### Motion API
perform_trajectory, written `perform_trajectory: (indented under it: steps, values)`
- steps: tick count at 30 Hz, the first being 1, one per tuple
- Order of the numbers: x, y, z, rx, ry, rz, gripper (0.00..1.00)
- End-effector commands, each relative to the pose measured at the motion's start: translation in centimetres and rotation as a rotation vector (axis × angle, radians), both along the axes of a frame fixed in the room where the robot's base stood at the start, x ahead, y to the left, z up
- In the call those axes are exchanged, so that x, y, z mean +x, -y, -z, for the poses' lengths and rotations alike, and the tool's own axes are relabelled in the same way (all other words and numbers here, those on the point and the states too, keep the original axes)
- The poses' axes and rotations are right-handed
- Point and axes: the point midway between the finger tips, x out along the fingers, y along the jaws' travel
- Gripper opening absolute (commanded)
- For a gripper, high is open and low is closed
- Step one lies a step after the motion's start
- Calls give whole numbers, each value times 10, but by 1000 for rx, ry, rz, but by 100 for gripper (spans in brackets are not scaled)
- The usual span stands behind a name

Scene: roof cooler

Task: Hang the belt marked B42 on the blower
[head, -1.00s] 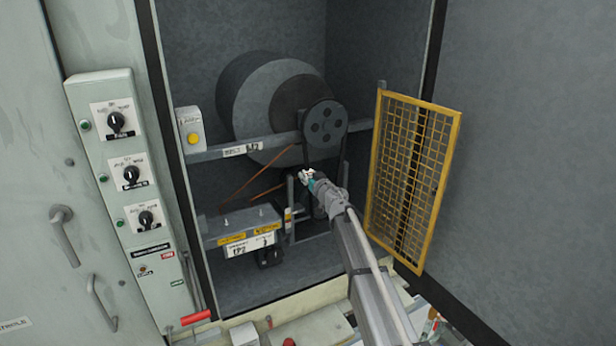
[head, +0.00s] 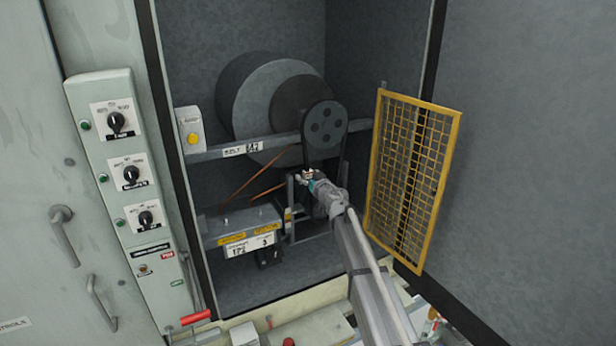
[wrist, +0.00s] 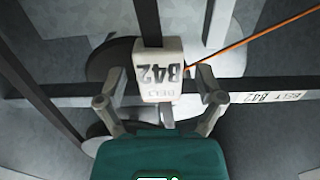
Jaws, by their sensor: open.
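The blower (head: 250,85) is a large grey drum at the back of the open cabinet, with a dark holed pulley (head: 325,124) at its right. A black belt (head: 306,150) appears to run over this pulley, with strands hanging on both sides. In the wrist view the belt carries a white tag (wrist: 158,75) reading B42, upside down. My gripper (head: 308,174) is below the pulley. In the wrist view its open fingers (wrist: 160,101) stand on either side of the tag, apart from it. The belt's lower end is hidden behind my gripper and arm.
A rail (head: 210,155) with a BELT B42 label (head: 242,150) crosses the cabinet. A yellow mesh guard (head: 413,180) stands open close to the right of my arm. Thin orange-brown strips (head: 240,180) slope behind a labelled grey box (head: 243,226) at lower left.

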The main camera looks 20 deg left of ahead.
Motion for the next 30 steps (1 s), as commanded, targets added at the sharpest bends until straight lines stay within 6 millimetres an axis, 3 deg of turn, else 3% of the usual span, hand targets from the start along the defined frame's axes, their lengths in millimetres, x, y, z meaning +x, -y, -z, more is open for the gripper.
perform_trajectory:
  steps: [8,24,30]
  values:
    - [-16,17,0,0,0,1,87]
    - [-68,78,0,1,2,0,87]
    - [-76,89,0,2,1,-1,87]
